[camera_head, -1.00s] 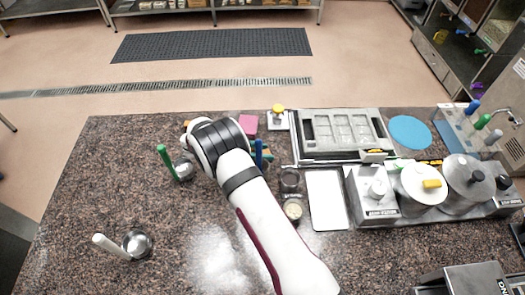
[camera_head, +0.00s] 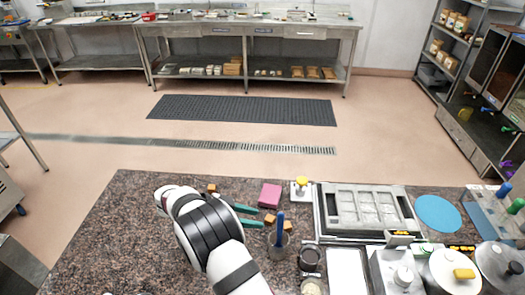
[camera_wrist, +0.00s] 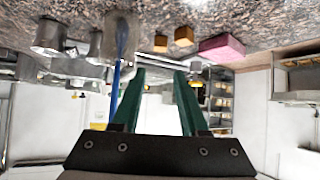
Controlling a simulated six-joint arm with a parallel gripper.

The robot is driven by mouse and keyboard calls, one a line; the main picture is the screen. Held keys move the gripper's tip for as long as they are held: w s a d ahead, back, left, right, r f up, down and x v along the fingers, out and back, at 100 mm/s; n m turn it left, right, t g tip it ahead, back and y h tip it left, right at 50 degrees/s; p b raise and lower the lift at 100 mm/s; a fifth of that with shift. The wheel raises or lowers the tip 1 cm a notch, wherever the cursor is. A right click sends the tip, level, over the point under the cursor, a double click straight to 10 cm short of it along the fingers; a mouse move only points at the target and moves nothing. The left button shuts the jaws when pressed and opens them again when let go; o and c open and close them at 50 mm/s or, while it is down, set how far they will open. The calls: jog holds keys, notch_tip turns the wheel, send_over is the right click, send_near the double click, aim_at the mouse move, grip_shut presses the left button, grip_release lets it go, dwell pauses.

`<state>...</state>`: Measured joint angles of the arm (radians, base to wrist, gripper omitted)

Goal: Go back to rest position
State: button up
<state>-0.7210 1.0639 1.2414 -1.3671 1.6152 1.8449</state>
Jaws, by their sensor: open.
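My gripper (camera_head: 260,217) has two green fingers, spread apart and pointing right above the dark granite counter (camera_head: 120,225) in the head view. In the wrist view my gripper (camera_wrist: 159,72) is open with nothing between its fingers. The counter shows upside down at the top there. A pink block (camera_head: 270,195) and small orange cubes (camera_head: 211,187) lie close by in the head view. They also show beyond the fingers in the wrist view, as the pink block (camera_wrist: 221,47) and an orange cube (camera_wrist: 184,36).
A clear cup (camera_head: 278,246) with a blue-handled tool (camera_head: 280,228) stands just right of my fingers. A grey mould tray (camera_head: 365,212), a white tray (camera_head: 347,270) and a blue disc (camera_head: 438,213) lie farther right. The counter's left part is clear.

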jog(key=w+d+r+n+y, duration=0.1)
jog(key=d+r+n, duration=0.2)
jog(key=d+r, duration=0.25)
jog(key=s+d+r+n+g+y, duration=0.3)
jog(key=s+d+r, duration=0.3)
jog(key=s+d, duration=0.2)
jog(key=s+r+n+g+y, duration=0.1)
jog(key=s+y, duration=0.6)
jog(key=s, duration=1.7)
jog(key=shift+d+r+n+g, duration=0.2)
jog(key=shift+r+n+g, duration=0.1)
jog(key=shift+r, duration=0.6)
